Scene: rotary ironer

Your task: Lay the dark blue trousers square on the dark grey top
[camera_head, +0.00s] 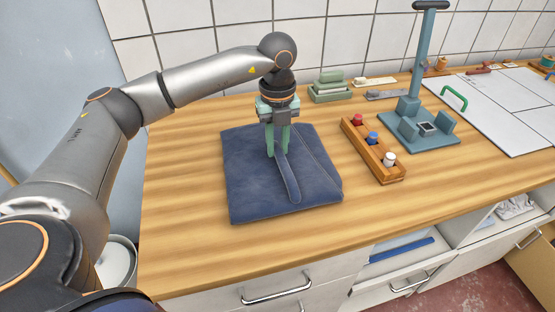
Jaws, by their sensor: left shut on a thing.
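The dark blue trousers (252,190) lie as a flat, folded, roughly square bundle on the wooden worktop. A narrow raised strip or fold runs from their middle to the front edge. My left gripper (278,153) points straight down over the middle of the bundle. Its green fingers are closed on the cloth near the upper end of the strip. The fingertips hide the exact grip. I cannot make out a separate dark grey top; anything under the trousers is hidden. My right gripper is not in view.
A wooden tray (354,134) with red, blue and white spools stands close to the right. Behind are stacked green blocks (330,94) and a blue-grey stand (408,105). A white board (490,112) lies far right. The wooden worktop (185,240) is clear in front and left.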

